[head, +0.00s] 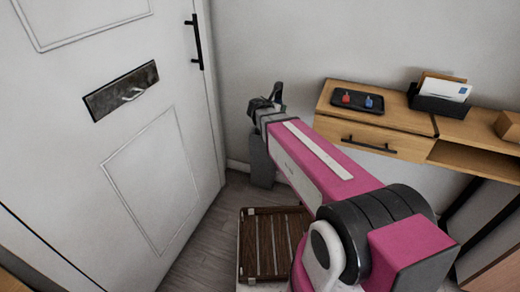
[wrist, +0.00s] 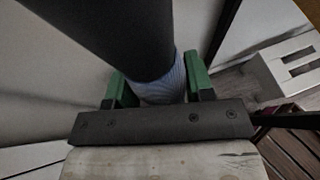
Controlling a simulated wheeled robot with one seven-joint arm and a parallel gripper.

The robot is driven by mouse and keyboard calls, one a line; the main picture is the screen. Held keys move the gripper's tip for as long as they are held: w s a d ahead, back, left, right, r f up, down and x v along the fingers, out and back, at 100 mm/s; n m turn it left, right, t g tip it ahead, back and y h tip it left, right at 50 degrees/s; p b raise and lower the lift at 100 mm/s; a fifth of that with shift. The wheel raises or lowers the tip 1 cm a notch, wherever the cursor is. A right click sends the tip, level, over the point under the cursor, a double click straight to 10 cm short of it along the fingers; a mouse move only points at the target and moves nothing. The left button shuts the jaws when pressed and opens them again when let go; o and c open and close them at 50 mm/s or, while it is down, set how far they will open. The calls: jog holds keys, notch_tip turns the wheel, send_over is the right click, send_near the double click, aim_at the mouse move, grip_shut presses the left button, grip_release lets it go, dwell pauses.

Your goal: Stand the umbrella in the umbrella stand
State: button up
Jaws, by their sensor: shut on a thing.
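My gripper (head: 264,106) is at the end of my pink arm, near the wall corner beside the door. In the wrist view my gripper (wrist: 160,92) has its green fingers shut on the umbrella (wrist: 112,32), a thick dark shaft with a pale blue ribbed part between the fingers. In the head view my arm hides most of the held part. A grey upright shape (head: 262,165) shows just below the gripper by the corner. I cannot tell whether it is the umbrella's lower part or the stand. I cannot make out the umbrella stand for certain.
A white door (head: 110,130) with a black handle is at left. A slatted wooden rack (head: 263,245) is on the floor below my arm. A wooden console (head: 380,135) at right bears a tray (head: 347,102) and a letter holder (head: 435,103). A white slotted thing (wrist: 285,68) shows in the wrist view.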

jog(key=w+a+f+n+t+y, duration=0.15)
jog(key=w+a, duration=0.25)
jog(key=w, duration=0.4)
jog(key=w+a+f+n+y, duration=0.1)
jog(key=w+a+f+n, duration=0.1)
jog(key=w+a, duration=0.35)
notch_tip(320, 180, down, 18)
jog(key=w, duration=0.1)
jog(key=shift+w+d+r, duration=0.25)
jog(key=shift+w+d, duration=0.05)
jog(key=shift+d, duration=0.1)
jog(key=shift+f+m+t, duration=0.15)
jog(key=shift+m+t, duration=0.1)
jog(key=o, duration=1.1)
